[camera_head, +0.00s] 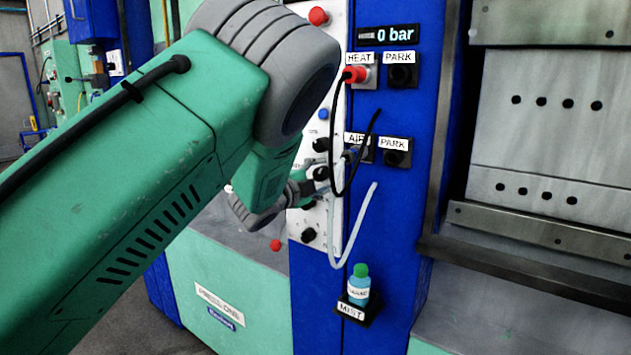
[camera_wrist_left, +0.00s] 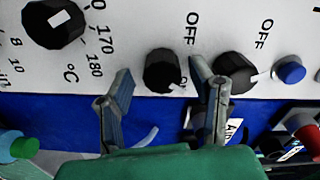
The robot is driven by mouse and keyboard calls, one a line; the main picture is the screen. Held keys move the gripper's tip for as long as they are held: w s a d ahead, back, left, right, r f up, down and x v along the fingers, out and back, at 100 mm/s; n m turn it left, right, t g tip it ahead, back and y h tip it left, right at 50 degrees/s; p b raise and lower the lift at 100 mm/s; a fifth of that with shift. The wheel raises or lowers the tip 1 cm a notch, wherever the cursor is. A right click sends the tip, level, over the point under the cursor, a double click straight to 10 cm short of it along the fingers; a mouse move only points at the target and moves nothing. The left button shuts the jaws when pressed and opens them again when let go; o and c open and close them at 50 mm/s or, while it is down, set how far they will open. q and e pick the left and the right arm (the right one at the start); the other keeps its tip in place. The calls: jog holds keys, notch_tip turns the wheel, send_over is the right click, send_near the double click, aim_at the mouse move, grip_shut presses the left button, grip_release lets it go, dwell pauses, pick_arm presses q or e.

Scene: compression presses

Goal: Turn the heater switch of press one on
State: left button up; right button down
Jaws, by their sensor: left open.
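The white control panel of press one (camera_head: 338,20) holds several black knobs, partly hidden behind my left arm in the head view. In the left wrist view, two black switch knobs with OFF marks show: a middle knob (camera_wrist_left: 163,72) and a right knob (camera_wrist_left: 236,68). Which is the heater switch cannot be read. My left gripper (camera_wrist_left: 160,68) is open, its fingers on either side of the middle knob in the picture; contact cannot be told. The right finger overlaps the edge of the right knob. My right gripper is not in view.
A temperature dial (camera_wrist_left: 55,22) and a blue button (camera_wrist_left: 291,72) flank the knobs. A red HEAT plug (camera_head: 355,74), an AIR connector and hanging cables are close to the gripper. A mist bottle (camera_head: 359,285) stands below on the blue column.

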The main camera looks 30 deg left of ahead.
pick_arm(q)
jog(key=s, duration=1.1)
jog(key=shift+s+a, duration=0.35)
jog(key=shift+a, duration=0.1)
jog(key=shift+f, duration=0.1)
jog(key=s+d+f+n+g+y+b, duration=0.1)
jog(key=s+f+n+g, duration=0.35)
jog(key=f, duration=0.85)
jog(key=s+d+f+n+g+y, duration=0.1)
jog(key=s+f+n+g+y, duration=0.25)
jog(key=f, duration=1.05)
jog(key=s+d+f+n+g+h, duration=0.1)
jog(key=s+d+f+n+g, duration=0.1)
jog(key=s+f, duration=0.3)
jog(key=s+d+f+n+g+h+b, duration=0.1)
jog(key=s+d+f+n+g, duration=0.2)
jog(key=s, duration=1.1)
jog(key=s+d+f+n+g+h, duration=0.1)
jog(key=s+d+f+g, duration=0.3)
jog(key=s+f, duration=0.5)
jog(key=shift+s+n, duration=0.2)
jog(key=shift+n, duration=0.5)
